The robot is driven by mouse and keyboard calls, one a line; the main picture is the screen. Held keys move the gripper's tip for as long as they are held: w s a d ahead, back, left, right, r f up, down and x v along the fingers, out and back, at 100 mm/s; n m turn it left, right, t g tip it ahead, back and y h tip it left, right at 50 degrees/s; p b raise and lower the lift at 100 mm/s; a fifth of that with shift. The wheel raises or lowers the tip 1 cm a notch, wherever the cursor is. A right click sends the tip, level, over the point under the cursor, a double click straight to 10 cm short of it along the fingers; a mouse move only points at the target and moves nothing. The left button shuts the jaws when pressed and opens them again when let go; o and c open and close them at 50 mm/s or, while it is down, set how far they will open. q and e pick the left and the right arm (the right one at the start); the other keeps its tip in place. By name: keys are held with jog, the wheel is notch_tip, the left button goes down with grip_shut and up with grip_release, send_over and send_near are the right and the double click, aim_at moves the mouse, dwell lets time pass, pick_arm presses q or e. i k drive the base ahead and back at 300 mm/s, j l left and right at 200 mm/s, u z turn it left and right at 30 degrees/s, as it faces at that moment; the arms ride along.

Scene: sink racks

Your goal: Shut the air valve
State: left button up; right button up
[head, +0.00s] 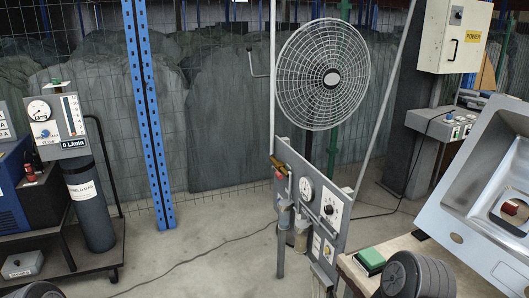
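A grey upright panel (327,222) stands in the middle, below a round wire-guarded fan (323,74). At the panel's upper left is a small brass-coloured valve (279,166) with a bit of red at it, which I take to be the air valve. Its handle looks slanted, but it is too small to tell whether it is open or shut. A white round gauge (305,188) and a dial with a black knob (329,210) sit to its right. Neither gripper's fingers show; only dark rounded parts, probably of my arms, show at the bottom edge, well apart from the valve.
A gas cylinder (92,205) with a flow meter (57,125) stands on a cart at left. A blue post (150,120) rises between. At right, a workbench holds a tilted metal sink (480,190) and a green-topped button box (370,260). Floor before the panel is open, with a thin cable.

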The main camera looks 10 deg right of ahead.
aim_at(279, 175)
jog(key=i+j+z, duration=0.25)
jog(key=i, duration=0.2)
jog(key=i+j+z, duration=0.45)
jog(key=z, duration=0.2)
jog(key=i+j+z, duration=0.15)
jog(key=z, duration=0.2)
jog(key=i+j+z, duration=0.2)
jog(key=z, duration=0.15)
jog(key=i+j, duration=0.15)
jog(key=j, duration=0.2)
jog(key=i+j+z, duration=0.1)
jog(key=j, duration=0.25)
jog(key=i+j, duration=0.1)
jog(key=j, duration=0.3)
jog(key=i+j+z, duration=0.1)
jog(key=j, duration=0.25)
